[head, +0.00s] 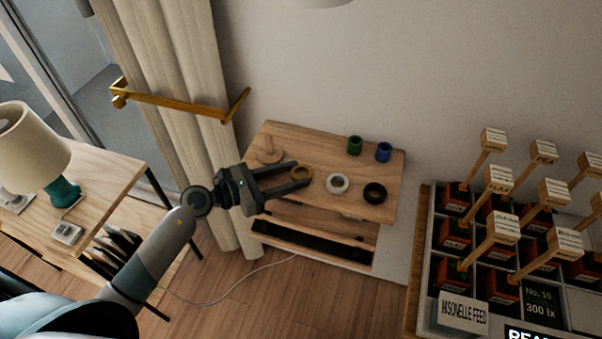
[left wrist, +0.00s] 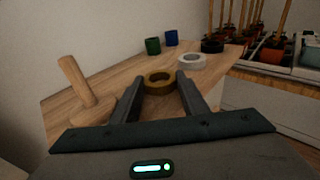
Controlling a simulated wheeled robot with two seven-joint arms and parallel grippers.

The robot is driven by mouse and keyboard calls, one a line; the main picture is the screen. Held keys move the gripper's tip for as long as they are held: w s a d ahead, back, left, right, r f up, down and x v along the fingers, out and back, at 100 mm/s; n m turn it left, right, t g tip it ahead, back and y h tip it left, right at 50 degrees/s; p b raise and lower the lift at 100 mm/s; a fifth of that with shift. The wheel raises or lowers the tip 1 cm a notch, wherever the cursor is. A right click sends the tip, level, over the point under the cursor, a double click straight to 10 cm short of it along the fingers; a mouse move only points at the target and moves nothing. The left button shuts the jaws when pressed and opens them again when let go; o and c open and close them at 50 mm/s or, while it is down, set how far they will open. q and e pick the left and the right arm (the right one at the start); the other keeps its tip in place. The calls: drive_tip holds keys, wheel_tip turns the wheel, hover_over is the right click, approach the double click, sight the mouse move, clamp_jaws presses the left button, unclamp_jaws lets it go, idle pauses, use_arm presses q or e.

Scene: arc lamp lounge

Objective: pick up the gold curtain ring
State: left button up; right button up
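The gold curtain ring (head: 303,178) lies flat on the small wooden table (head: 330,147). In the left wrist view the ring (left wrist: 158,89) sits in the middle, between the tips of my left gripper (left wrist: 159,79). In the head view my left gripper (head: 299,174) reaches in from the left with its fingers spread, one on each side of the ring. The fingers look very close to its edges; I cannot tell whether they touch it. My right gripper is in neither view.
A white ring (head: 338,190) and a black ring (head: 375,198) lie right of the gold one. Green (head: 355,145) and blue (head: 384,152) cylinders stand behind. A wooden peg (head: 270,155) stands on the left. A crate with signs (head: 431,265) is at the right.

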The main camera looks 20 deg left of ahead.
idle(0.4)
use_arm(q)
drive_tip(key=shift+r, duration=0.85)
wheel_tip(320, 180, up, 2)
drive_tip(key=shift+r, duration=0.25)
drive_tip(key=s+d+r, duration=0.5)
drive_tip(key=s+r, duration=0.1)
drive_tip(key=s, duration=0.4)
drive_tip(key=shift+s+r+b, duration=0.3)
drive_tip(key=shift+r+b, duration=0.1)
drive_tip(key=shift+b, duration=0.05)
